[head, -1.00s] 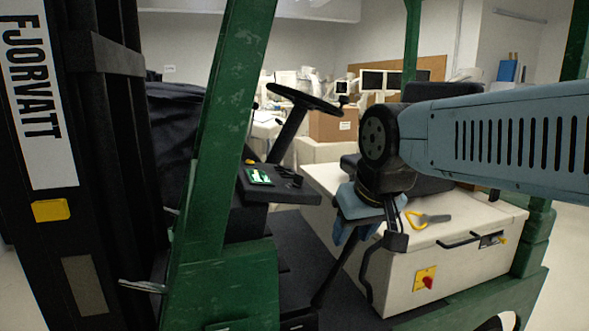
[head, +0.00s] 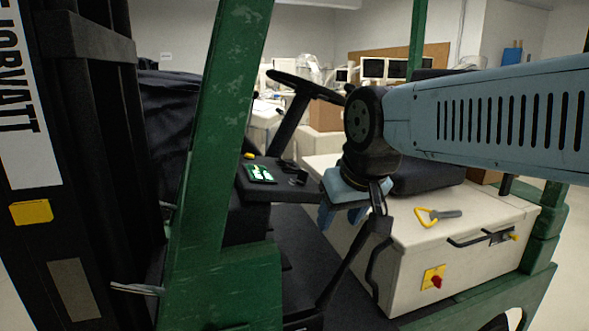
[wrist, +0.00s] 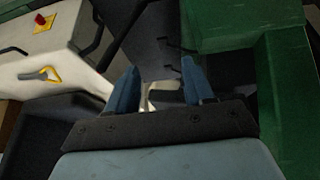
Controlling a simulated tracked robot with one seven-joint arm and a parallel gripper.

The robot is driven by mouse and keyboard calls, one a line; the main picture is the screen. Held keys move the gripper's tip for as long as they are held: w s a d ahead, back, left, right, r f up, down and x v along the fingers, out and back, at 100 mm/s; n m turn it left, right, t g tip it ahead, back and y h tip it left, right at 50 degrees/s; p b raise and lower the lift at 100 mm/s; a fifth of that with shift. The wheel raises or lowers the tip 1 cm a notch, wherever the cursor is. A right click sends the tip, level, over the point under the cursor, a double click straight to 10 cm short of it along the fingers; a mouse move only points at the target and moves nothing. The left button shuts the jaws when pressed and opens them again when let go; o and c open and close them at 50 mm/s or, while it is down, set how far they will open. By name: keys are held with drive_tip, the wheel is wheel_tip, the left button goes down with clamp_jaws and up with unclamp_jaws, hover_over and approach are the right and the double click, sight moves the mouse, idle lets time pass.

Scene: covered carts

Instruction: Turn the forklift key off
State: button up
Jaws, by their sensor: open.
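The green forklift has a black dashboard (head: 290,183) below the steering wheel (head: 305,86). A green-lit display (head: 260,173) and small dark controls (head: 298,179) sit on it; I cannot make out a key among them. A red switch (head: 436,282) on a yellow plate is on the white body's side, also in the wrist view (wrist: 40,19). My gripper (head: 340,216) points down, open and empty, right of the dashboard and over the footwell. In the wrist view its blue fingers (wrist: 159,72) are spread apart with nothing between them.
A green post (head: 215,130) and black mast (head: 95,160) stand at the left. The white cover (head: 405,210) bears a yellow-and-grey tool (head: 438,215) and the black seat. A black rail (head: 372,265) and a slanted lever (head: 345,262) are close to my gripper.

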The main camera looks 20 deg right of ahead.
drive_tip(key=shift+o, duration=0.3)
drive_tip(key=shift+w+r, duration=0.25)
drive_tip(key=shift+r, duration=0.1)
wheel_tip(320, 180, up, 14)
drive_tip(key=m+g+y, duration=0.4)
drive_tip(key=m+g, duration=0.3)
drive_tip(key=m, duration=0.5)
hover_over(303, 176)
drive_tip(key=w+d, duration=0.2)
drive_tip(key=d, duration=0.4)
drive_tip(key=x, duration=1.4)
drive_tip(key=shift+w+a, duration=0.1)
drive_tip(key=shift+w, duration=0.1)
drive_tip(key=shift+c, duration=0.3)
